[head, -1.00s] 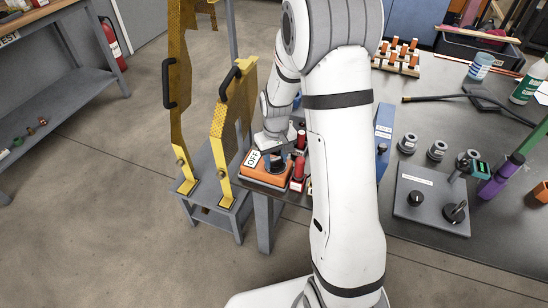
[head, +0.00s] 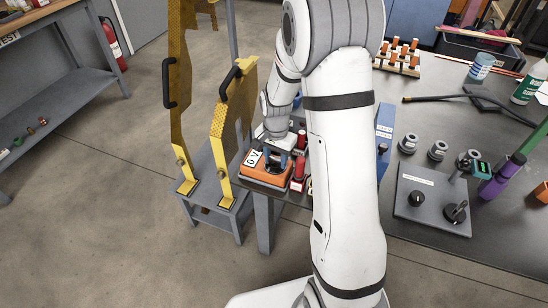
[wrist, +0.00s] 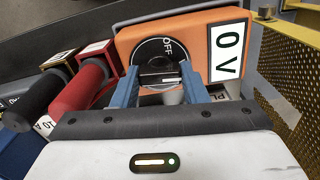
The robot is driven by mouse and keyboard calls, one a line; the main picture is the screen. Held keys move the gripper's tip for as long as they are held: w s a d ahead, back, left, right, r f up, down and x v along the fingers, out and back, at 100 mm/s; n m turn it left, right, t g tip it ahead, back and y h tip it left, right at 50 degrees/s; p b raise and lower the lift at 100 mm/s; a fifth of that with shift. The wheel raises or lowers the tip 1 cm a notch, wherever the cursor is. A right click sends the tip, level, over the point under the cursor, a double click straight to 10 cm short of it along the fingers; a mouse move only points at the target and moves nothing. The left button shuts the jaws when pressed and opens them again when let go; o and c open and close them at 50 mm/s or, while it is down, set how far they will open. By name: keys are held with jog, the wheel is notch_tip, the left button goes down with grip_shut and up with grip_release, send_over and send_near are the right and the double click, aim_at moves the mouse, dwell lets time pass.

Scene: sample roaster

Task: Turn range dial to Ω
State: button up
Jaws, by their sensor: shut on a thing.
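The orange meter (head: 256,173) sits at the near left corner of the bench, and it fills the top of the wrist view (wrist: 190,28). Its white display (wrist: 229,52) reads "0 V". The round black range dial (wrist: 150,50) carries the word OFF on its upper right part; I see no Ω mark, as the lower part is covered. My gripper (wrist: 160,78), with blue fingers, is shut on the dial's knob (wrist: 160,73), one finger on each side. In the head view my arm partly hides the meter and the dial.
A red plug (wrist: 83,85) and a black plug (wrist: 35,97) stand left of the meter. A yellow perforated guard (head: 228,120) stands close on its other side. A grey box with knobs (head: 432,198) is at the right.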

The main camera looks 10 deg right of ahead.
aim_at(276, 159)
jog(key=m, duration=0.5)
jog(key=shift+m, duration=0.3)
jog(key=shift+w+m, duration=0.1)
jog(key=shift+m, duration=2.2)
jog(key=o, duration=1)
notch_tip(276, 159, up, 8)
jog(key=shift+f+p, duration=0.1)
jog(key=shift+p, duration=0.25)
